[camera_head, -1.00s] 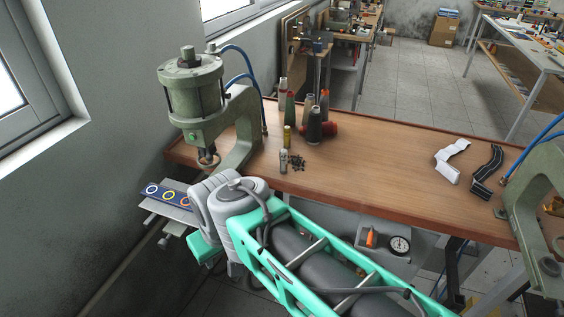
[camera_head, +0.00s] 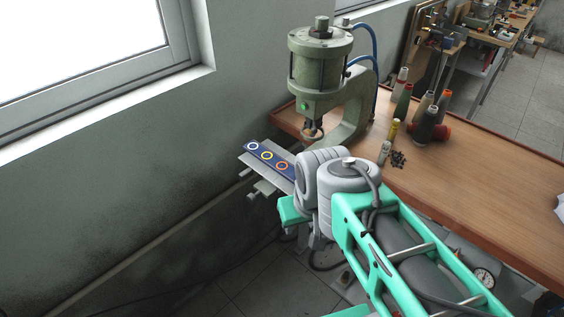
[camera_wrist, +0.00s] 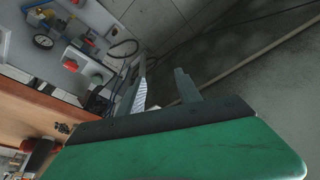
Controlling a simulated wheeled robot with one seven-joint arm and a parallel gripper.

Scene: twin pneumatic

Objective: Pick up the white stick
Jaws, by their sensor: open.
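No thing is plainly a white stick. A small pale upright tube (camera_head: 384,153) stands on the workbench (camera_head: 470,190) near its left front edge, beside a scatter of small black bits; I cannot tell whether it is the stick. My gripper, with its green body (camera_head: 292,212), hangs off the bench's front left edge, below and left of the tube in the head view. In the wrist view my gripper (camera_wrist: 164,88) is open, its two fingers apart with nothing between them, over the floor and the space beside the bench. The tube is not clear there.
A green press (camera_head: 320,70) stands at the bench's left end. A plate with three coloured rings (camera_head: 267,156) lies before it. Several thread cones (camera_head: 428,120) stand behind the tube. A grey panel with a gauge (camera_wrist: 43,41) shows in the wrist view. The bench's middle is clear.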

